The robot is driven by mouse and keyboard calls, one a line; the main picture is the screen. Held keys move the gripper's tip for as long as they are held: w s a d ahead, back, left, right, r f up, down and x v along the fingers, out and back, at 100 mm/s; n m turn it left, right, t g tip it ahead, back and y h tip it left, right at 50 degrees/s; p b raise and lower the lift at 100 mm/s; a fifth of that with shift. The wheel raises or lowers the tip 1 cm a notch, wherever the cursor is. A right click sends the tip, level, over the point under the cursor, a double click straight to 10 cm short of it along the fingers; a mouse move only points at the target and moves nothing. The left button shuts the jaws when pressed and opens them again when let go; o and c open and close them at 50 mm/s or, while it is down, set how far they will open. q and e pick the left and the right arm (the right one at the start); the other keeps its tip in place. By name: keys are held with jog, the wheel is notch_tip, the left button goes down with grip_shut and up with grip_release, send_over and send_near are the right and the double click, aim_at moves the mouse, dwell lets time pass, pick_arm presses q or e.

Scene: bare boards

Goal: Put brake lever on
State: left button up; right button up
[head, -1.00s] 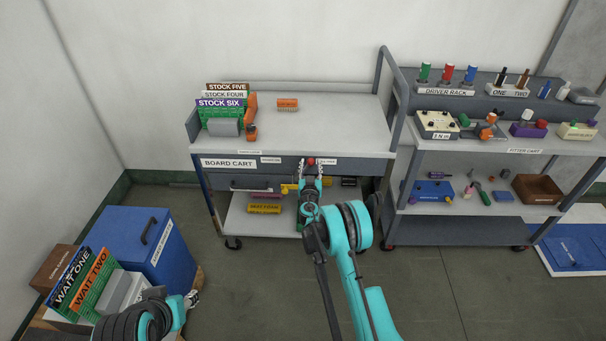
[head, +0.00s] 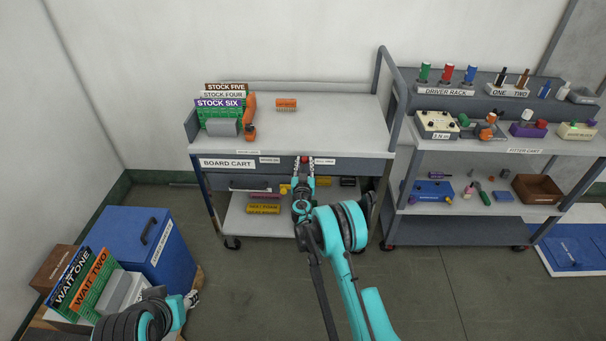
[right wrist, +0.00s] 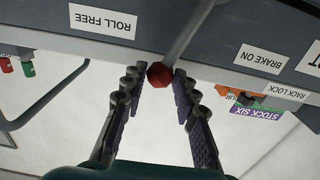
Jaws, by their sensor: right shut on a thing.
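The brake lever has a red knob (head: 304,159) and a thin grey stem (right wrist: 187,35). It is on the front of the board cart (head: 345,147), between two white labels. "BRAKE ON" (right wrist: 258,57) is on the left in the head view, and "ROLL FREE" (right wrist: 103,22) is on the right. The knob is between the labels. My right gripper (head: 304,172) is shut on the red knob (right wrist: 160,75), with one dark finger on each side. My left gripper (head: 191,299) is low at the left near the blue box, too small to tell its jaws.
The cart top holds upright stock boards (head: 221,108) and an orange part (head: 286,104). Yellow parts (head: 264,208) lie on its lower shelf. The fitter cart (head: 470,222) stands close on the right. A blue box (head: 150,245) is at the left. The floor between is clear.

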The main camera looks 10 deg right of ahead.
jog(key=shift+a, duration=0.25)
